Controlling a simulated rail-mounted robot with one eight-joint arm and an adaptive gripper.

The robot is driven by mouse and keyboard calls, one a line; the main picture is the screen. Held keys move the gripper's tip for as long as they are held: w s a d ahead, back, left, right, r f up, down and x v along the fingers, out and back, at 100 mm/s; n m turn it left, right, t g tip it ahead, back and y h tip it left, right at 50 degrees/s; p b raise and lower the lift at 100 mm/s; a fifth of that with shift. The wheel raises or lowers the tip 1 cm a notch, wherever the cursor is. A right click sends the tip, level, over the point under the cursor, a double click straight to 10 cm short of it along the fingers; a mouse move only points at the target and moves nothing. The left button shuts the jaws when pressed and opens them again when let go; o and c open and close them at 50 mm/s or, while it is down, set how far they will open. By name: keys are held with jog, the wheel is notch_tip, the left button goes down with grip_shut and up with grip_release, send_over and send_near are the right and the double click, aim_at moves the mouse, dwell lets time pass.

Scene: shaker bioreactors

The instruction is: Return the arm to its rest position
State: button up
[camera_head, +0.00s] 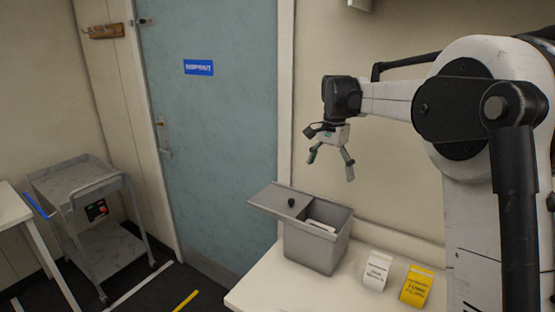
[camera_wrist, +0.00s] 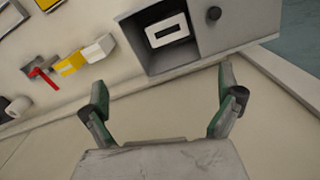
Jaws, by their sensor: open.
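My gripper (camera_head: 331,168) hangs from my arm above a grey metal box, with its fingers spread and nothing between them. In the wrist view my gripper (camera_wrist: 158,100) also shows open and empty, and the box lies beyond the fingertips. The grey box (camera_head: 312,254) stands on the white table with its lid (camera_head: 277,200) slid off to the left side. A white item (camera_head: 321,226) lies inside it; in the wrist view this item (camera_wrist: 167,31) looks like a white frame with a dark slot.
A white label holder (camera_head: 377,271) and a yellow one (camera_head: 416,286) stand right of the box on the table (camera_head: 262,290). A red-handled item (camera_wrist: 41,75) shows in the wrist view. A blue-grey door (camera_head: 215,130) and a grey cart (camera_head: 97,215) are at left. The wall is close behind the box.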

jog(key=s+f+n+t+b, duration=0.1)
jog(key=s+n+t+b, duration=0.4)
jog(key=s, duration=1.7)
jog(key=s+f+n+t+b, duration=0.2)
jog(key=s+f+n+b, duration=0.2)
jog(key=s+f, duration=1)
jog(key=s+b, duration=0.2)
jog(key=s, duration=0.1)
jog(key=shift+s+f+n, duration=0.15)
jog(key=shift+s+n, duration=0.2)
jog(key=shift+n, duration=0.05)
